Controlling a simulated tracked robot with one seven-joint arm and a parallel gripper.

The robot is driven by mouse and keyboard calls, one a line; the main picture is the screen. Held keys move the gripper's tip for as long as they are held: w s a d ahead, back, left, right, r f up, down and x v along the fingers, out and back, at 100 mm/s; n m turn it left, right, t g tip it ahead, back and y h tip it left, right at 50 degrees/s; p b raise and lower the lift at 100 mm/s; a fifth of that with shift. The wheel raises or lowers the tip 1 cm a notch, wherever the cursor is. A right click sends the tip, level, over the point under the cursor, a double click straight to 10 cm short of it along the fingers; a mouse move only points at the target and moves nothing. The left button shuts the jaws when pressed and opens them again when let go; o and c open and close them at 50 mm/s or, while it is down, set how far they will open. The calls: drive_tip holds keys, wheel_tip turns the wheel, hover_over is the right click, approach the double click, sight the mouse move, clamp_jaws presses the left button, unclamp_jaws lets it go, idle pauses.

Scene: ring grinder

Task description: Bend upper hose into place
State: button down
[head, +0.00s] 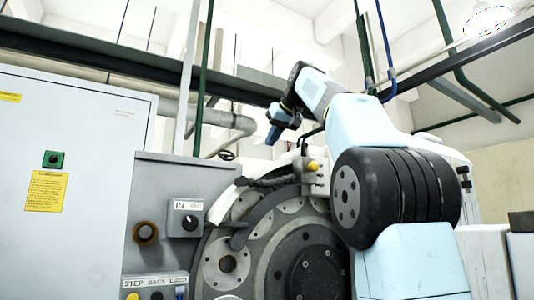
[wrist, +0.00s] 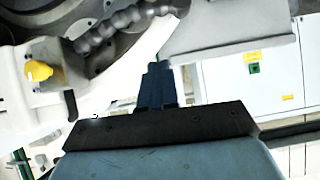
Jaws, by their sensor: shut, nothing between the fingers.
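A dark segmented hose (head: 268,182) runs across the upper left rim of the round grinder housing in the head view. It appears as a grey beaded hose (wrist: 112,28) at the top of the wrist view, ahead and left of the fingertips. I take it as the upper hose. My gripper (head: 273,136) hangs above the machine, up from the hose, with its fingers pointing down. In the wrist view my gripper (wrist: 157,68) shows its fingers together with nothing between them. They look apart from the hose, though the exact gap cannot be told.
A white block with a yellow knob (head: 313,165) stands right of the hose; the knob (wrist: 38,71) also shows in the wrist view. A control panel (head: 187,219) is left of the housing, beside a white cabinet (head: 75,130). Pipes and a dark beam (head: 140,62) run overhead.

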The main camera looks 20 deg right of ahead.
drive_tip(key=s+f+x, duration=0.1)
drive_tip(key=f+x, duration=0.1)
drive_tip(key=x, duration=0.9)
drive_tip(key=shift+f, duration=0.45)
drive_tip(key=shift+d, duration=0.1)
